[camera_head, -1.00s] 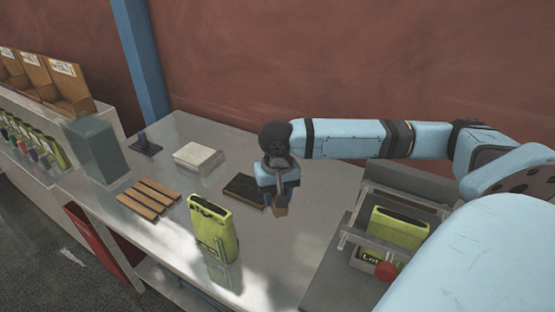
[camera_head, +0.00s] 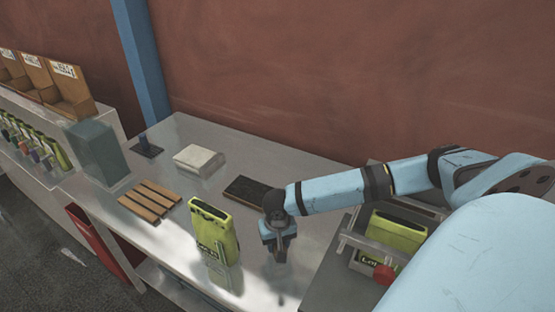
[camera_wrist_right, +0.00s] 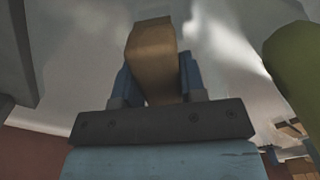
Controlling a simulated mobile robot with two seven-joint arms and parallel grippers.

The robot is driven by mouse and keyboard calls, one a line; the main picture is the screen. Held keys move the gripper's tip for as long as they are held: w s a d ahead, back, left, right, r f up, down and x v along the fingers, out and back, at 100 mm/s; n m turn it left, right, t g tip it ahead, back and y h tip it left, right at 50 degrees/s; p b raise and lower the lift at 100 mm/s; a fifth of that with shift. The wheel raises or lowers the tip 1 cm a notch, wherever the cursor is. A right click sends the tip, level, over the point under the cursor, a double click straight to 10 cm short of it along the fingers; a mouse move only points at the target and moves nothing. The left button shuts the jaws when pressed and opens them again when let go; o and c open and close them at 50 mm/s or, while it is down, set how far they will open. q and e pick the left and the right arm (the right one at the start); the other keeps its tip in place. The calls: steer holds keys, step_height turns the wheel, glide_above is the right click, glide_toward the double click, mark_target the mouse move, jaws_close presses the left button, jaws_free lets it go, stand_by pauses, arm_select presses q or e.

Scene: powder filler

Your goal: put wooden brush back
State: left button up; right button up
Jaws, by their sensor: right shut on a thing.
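My right gripper (camera_head: 279,250) is above the front part of the table, right of the standing yellow-green bag. In the right wrist view my right gripper (camera_wrist_right: 152,85) is shut on the wooden brush (camera_wrist_right: 152,50), whose tan wooden block sticks out past the fingers. The brush's bristles cannot be made out, and in the head view the brush is hidden by the gripper. My left gripper is not in view.
The open yellow-green bag (camera_head: 214,230) also shows in the right wrist view (camera_wrist_right: 297,55). A machine with another green bag (camera_head: 394,231) and a red knob (camera_head: 384,274) stands at the right. A slatted wooden rack (camera_head: 150,201) and a white block (camera_head: 198,158) are farther left.

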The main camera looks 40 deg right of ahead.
steer(key=shift+f, duration=0.4)
steer(key=shift+f, duration=0.1)
steer(key=o, duration=0.8)
step_height(320, 180, up, 12)
steer(key=shift+r+b, duration=0.15)
steer(key=shift+b, duration=0.55)
